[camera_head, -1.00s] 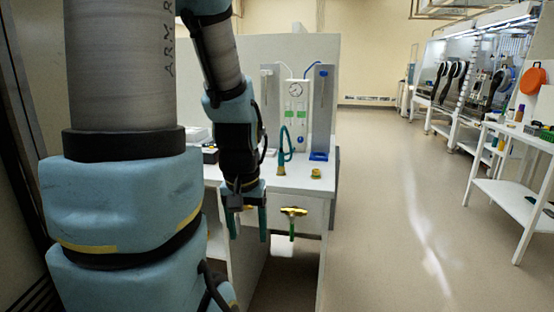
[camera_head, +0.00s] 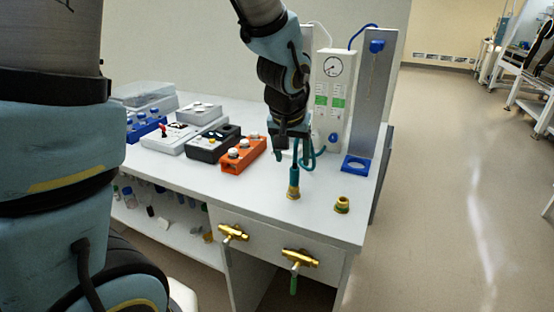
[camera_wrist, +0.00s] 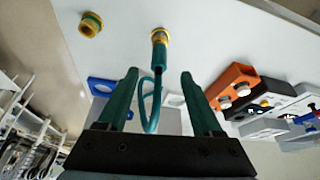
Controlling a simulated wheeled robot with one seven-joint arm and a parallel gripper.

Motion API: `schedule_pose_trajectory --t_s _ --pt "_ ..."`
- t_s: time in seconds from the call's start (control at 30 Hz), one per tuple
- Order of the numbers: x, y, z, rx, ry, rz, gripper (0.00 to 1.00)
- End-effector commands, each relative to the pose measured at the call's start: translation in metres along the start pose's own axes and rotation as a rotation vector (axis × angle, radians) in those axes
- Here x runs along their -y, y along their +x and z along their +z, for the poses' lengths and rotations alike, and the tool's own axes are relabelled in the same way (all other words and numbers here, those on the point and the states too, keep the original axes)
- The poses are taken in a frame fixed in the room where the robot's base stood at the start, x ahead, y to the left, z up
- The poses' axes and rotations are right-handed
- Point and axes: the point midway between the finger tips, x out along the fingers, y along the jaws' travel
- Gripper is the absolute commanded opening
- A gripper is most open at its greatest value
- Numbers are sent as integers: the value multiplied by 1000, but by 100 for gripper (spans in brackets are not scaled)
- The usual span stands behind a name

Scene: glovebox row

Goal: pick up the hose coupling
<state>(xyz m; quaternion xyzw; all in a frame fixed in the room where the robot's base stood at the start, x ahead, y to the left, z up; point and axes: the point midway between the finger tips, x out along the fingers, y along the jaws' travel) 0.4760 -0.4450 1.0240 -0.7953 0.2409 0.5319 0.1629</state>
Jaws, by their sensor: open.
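A hose coupling (camera_head: 293,191), brass at the end of a teal hose, stands upright on the white bench near its front edge. It also shows in the wrist view (camera_wrist: 159,37), ahead of my fingertips, with the hose looping back between the fingers. My gripper (camera_head: 290,152) is above and slightly behind the coupling in the head view. In the wrist view my gripper (camera_wrist: 158,77) has its two teal fingers spread apart, with no coupling between them.
A short brass fitting (camera_head: 342,204) stands to the right of the coupling. An orange block (camera_head: 243,154) and a dark box (camera_head: 213,144) lie left. A gauge panel (camera_head: 331,95) and a blue-based column (camera_head: 373,110) stand behind. Brass valves (camera_head: 300,258) stick out from the bench front.

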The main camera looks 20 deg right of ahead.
Motion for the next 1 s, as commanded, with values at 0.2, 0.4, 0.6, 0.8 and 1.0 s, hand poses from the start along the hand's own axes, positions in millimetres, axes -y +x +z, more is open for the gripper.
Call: schedule_pose_trajectory --t_s 0.2,0.4,0.6,0.8,1.0 --pt "-3 26 0 3 5 0 67" --pt "-2 50 0 2 4 0 67" --pt "-3 58 0 1 3 1 67" --pt "-4 78 -2 3 4 0 67" --pt "-4 100 -2 2 4 0 67"
